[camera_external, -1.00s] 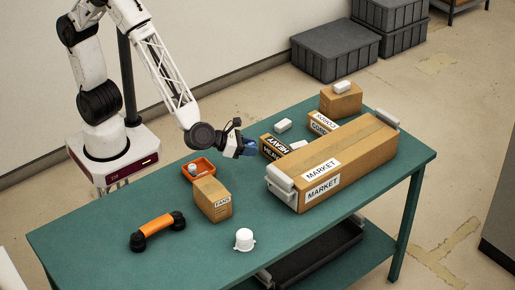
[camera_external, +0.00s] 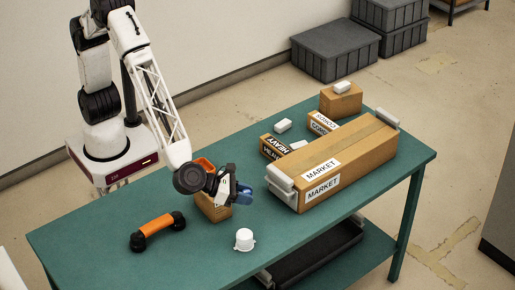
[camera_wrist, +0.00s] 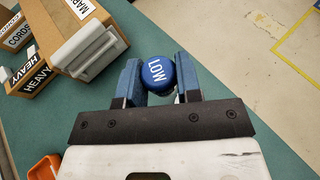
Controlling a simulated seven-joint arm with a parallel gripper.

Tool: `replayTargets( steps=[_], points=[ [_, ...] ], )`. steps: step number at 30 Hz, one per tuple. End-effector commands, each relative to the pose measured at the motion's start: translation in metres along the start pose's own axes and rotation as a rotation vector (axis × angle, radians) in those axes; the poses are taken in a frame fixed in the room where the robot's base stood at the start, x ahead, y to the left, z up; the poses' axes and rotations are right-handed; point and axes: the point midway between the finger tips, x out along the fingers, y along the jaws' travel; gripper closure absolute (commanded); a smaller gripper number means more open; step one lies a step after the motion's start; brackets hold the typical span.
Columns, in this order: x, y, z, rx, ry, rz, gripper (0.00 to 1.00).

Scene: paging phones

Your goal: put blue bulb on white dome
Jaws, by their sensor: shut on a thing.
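The blue bulb (camera_wrist: 158,75), marked "LOW", sits between the two blue fingers of my gripper (camera_wrist: 160,82) in the wrist view. My gripper is shut on it. In the external view my gripper (camera_external: 238,194) is above the table near the small box, and the bulb is too small to make out clearly among the blue fingers. The white dome (camera_external: 244,240) stands upright on the table near its front edge, below my gripper in the picture and apart from it. The dome does not show clearly in the wrist view.
An orange and black handset (camera_external: 158,231) lies to the left. A small cardboard box (camera_external: 212,211) and an orange tray (camera_external: 203,164) are partly hidden behind my gripper. A long "MARKET" box (camera_external: 345,165) with white end handles stands right. Around the dome the green table (camera_external: 200,262) is clear.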

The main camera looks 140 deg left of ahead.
Motion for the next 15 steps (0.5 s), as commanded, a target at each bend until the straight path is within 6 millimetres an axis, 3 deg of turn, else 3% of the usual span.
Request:
replayTargets(
  steps=[6, 15],
  points=[
    [-0.007, -0.026, -0.002, 0.003, 0.005, -0.011, 0.91],
    [-0.009, -0.03, -0.003, 0.003, 0.006, -0.012, 0.91]
  ],
)
